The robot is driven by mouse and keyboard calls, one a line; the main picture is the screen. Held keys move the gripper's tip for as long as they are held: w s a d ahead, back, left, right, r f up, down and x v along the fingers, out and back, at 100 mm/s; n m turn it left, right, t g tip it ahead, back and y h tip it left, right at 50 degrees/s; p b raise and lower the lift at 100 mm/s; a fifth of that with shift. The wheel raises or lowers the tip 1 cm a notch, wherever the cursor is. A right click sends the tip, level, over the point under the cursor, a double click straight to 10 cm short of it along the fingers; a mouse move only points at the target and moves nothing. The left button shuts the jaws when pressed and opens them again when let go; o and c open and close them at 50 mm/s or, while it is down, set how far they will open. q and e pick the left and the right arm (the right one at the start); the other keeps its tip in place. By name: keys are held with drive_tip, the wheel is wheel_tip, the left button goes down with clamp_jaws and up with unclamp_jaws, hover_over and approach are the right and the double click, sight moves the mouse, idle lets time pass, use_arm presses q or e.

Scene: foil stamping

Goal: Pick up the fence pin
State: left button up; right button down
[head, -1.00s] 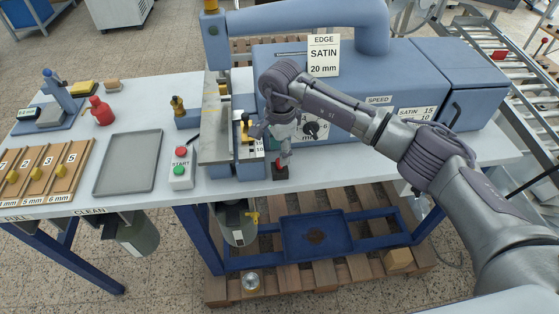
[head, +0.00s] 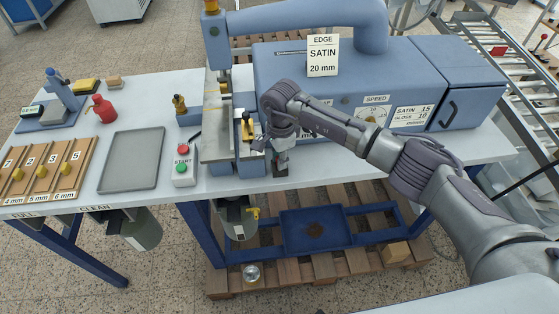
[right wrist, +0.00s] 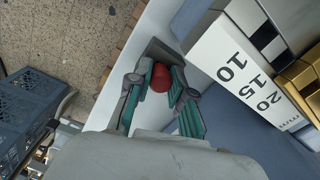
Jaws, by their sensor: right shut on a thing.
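The fence pin shows as a red rounded knob (right wrist: 161,77) in the right wrist view, between the two green-padded fingers of my right gripper (right wrist: 160,88). The fingers are shut on it from both sides. In the head view my right gripper (head: 281,160) points down at the front of the blue machine and covers the red knob. A small dark block (head: 280,171) shows just below the fingertips. Whether the pin is still seated there cannot be told. My left gripper is out of view.
The blue edge machine (head: 350,90) stands behind my right gripper. A scale plate (right wrist: 245,75) and brass part (right wrist: 302,75) are close beside the fingers. A START button box (head: 184,168) and an empty grey tray (head: 135,160) lie to the left.

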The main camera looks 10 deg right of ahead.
drive_tip(key=shift+w+r+b, duration=0.1)
drive_tip(key=shift+r+b, duration=0.3)
drive_tip(key=shift+r, duration=0.05)
wheel_tip(320, 180, up, 2)
drive_tip(key=shift+r+b, duration=0.2)
drive_tip(key=shift+b, duration=0.6)
drive_tip(key=s+d+r+b, duration=0.4)
drive_tip(key=s+d+r, duration=0.3)
drive_tip(key=d, duration=0.2)
drive_tip(key=shift+s+r, duration=0.2)
drive_tip(key=shift+r, duration=0.15)
wheel_tip(320, 180, up, 5)
drive_tip(key=shift+p, duration=1.05)
